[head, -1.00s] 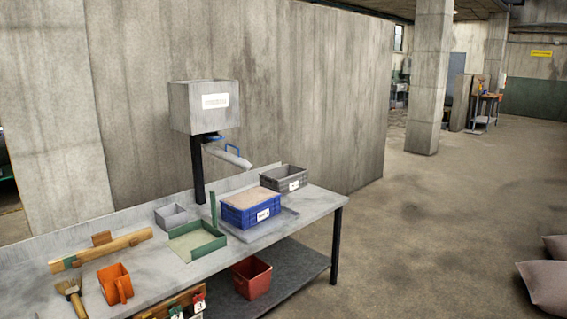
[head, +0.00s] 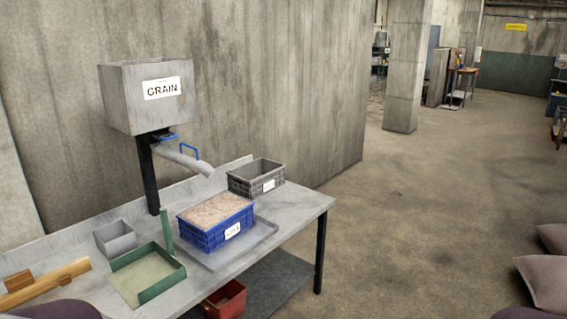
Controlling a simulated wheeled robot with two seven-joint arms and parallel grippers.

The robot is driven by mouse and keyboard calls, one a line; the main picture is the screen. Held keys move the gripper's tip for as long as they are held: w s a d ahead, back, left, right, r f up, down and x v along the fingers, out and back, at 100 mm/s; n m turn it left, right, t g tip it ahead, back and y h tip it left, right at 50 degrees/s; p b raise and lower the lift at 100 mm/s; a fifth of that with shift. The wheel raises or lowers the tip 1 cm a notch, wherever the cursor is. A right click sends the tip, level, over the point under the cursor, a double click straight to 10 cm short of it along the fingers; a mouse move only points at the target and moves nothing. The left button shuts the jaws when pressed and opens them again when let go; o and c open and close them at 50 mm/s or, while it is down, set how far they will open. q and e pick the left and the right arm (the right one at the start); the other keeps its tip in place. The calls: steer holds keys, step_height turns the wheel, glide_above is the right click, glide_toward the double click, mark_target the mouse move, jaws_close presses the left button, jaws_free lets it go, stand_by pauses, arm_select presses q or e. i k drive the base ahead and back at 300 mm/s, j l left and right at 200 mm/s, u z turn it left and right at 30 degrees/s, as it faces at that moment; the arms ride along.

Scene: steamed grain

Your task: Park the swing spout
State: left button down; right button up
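The grey swing spout (head: 181,157) hangs under the grain hopper (head: 147,96) on a black post. It slopes down to the right, and its free end is above the table behind the blue crate. A blue handle (head: 190,152) stands up from the spout, and another blue part (head: 163,136) sits at the hopper's outlet. The blue crate (head: 214,237), full of grain, stands on a grey tray (head: 262,236). An empty-looking grey crate (head: 256,178) stands behind it to the right. Neither of my grippers is in view.
The workbench (head: 303,203) also carries a green open tray (head: 163,285), a small grey bin (head: 115,239) and a wooden bar (head: 48,282). A red bin (head: 225,300) is on the lower shelf. The floor between is clear.

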mark_target(196, 165)
steer(key=i+l+z, duration=0.1)
steer(key=i+z, duration=0.15)
steer(key=i, duration=0.5)
steer(key=i+z, duration=0.3)
steer(key=i, duration=0.4)
steer(key=i+j+z, duration=0.25)
steer(key=i, duration=0.5)
steer(key=i+l+u, duration=0.1)
steer(key=i+u, duration=0.35)
steer(key=i+l+u, duration=0.4)
steer(key=i, duration=0.3)
steer(key=i+j+u, duration=0.1)
steer(key=u, duration=0.25)
steer(key=i+u, duration=0.25)
steer(key=u, duration=0.15)
steer(key=i+u, duration=0.2)
steer(key=u, duration=0.15)
